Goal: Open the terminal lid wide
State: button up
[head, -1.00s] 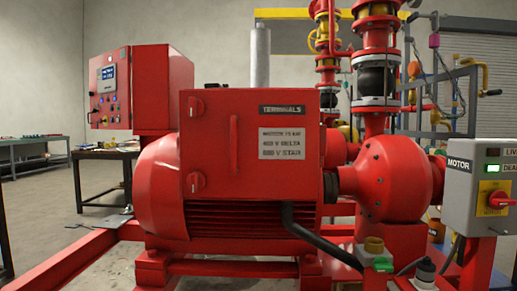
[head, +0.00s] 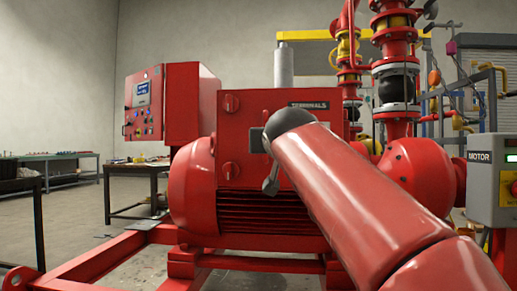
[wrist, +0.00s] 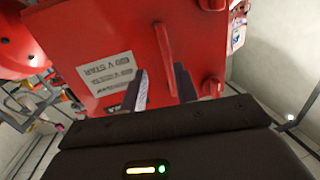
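The terminal lid (head: 265,99) is the red front plate of the motor's terminal box and looks shut. It fills much of the wrist view (wrist: 115,35), its label upside down. Two red knobs, upper (head: 230,103) and lower (head: 229,172), sit along its left edge. A red bar handle (wrist: 163,45) stands on the lid in the wrist view. My gripper (wrist: 160,70) is open, its two fingers apart at either side of the handle's line. Whether they touch it I cannot tell. In the head view my arm hides the handle and the lid's right part.
The red control cabinet (head: 182,103) stands behind left. The red pump (head: 415,170) and the grey motor switch box (head: 490,180) are at the right. Red skid rails (head: 100,262) run low in front. The floor at left is open before a dark table (head: 135,172).

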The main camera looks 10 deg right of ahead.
jog(key=shift+t, duration=0.3)
jog(key=shift+w+r+p, duration=0.3)
jog(key=shift+w+p, duration=0.2)
jog(key=shift+w, duration=0.85)
jog(key=shift+w+r+p, duration=0.35)
jog(key=shift+w+p, duration=0.2)
jog(key=shift+w, duration=0.8)
jog(key=shift+w+r+p, duration=0.3)
jog(key=shift+w+p, duration=0.2)
jog(key=shift+w, duration=0.85)
grip_shut()
